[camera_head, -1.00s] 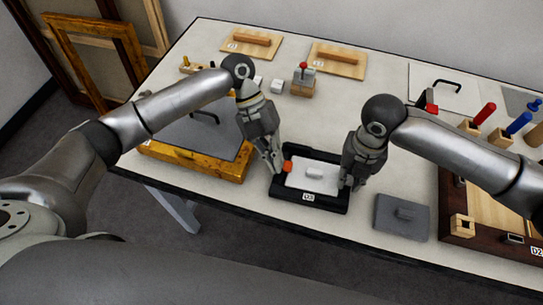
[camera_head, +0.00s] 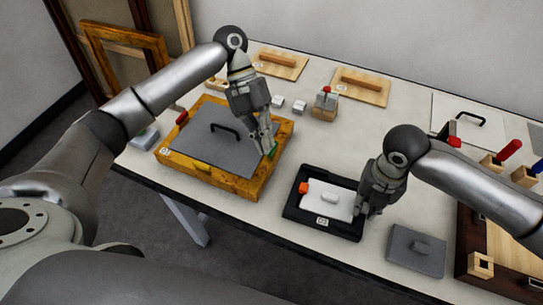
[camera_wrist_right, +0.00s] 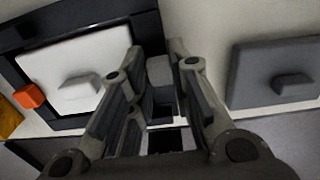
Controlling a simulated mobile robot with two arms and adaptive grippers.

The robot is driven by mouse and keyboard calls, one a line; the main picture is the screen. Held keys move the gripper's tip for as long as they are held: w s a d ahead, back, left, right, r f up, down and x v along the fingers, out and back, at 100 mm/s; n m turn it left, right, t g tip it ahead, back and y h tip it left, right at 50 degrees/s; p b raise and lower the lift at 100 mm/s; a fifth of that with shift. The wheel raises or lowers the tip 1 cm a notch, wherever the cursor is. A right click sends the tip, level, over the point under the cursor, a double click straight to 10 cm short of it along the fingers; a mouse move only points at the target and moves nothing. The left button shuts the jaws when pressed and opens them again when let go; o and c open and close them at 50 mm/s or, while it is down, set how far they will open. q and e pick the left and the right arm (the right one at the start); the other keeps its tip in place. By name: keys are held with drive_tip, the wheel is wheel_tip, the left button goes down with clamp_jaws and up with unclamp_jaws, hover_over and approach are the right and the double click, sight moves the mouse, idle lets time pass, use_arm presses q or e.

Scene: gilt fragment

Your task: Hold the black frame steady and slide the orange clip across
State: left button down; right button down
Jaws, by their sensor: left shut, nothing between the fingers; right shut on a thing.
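The black frame (camera_head: 292,207) lies on the table with a white panel (camera_head: 328,208) inside it. The orange clip (camera_head: 304,188) sits at the frame's left side, reaching to the panel's left edge; it also shows in the right wrist view (camera_wrist_right: 29,96). My right gripper (camera_head: 366,210) is shut on the frame's right side; its fingers hide part of the grip in the head view. My left gripper (camera_head: 268,146) is shut and empty, away from the black frame. Its tips are over the gilt frame's right side, close to a small green piece (camera_head: 273,151); I cannot tell whether they touch.
The gilt frame (camera_head: 238,185) with a grey handled panel (camera_head: 205,148) lies left of the black frame. A grey block plate (camera_head: 416,262) lies to the right, near a dark wooden frame (camera_head: 468,240). Wooden boards and small blocks stand behind. Bare table separates the two frames.

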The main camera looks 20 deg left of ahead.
use_arm(q)
drive_tip(key=shift+w+a+r, duration=0.15)
drive_tip(key=shift+a+r, duration=0.1)
drive_tip(key=shift+r, duration=0.1)
use_arm(e)
drive_tip(key=c, duration=1.3)
unclamp_jaws()
drive_tip(key=shift+o, duration=0.2)
drive_tip(key=shift+r, duration=0.1)
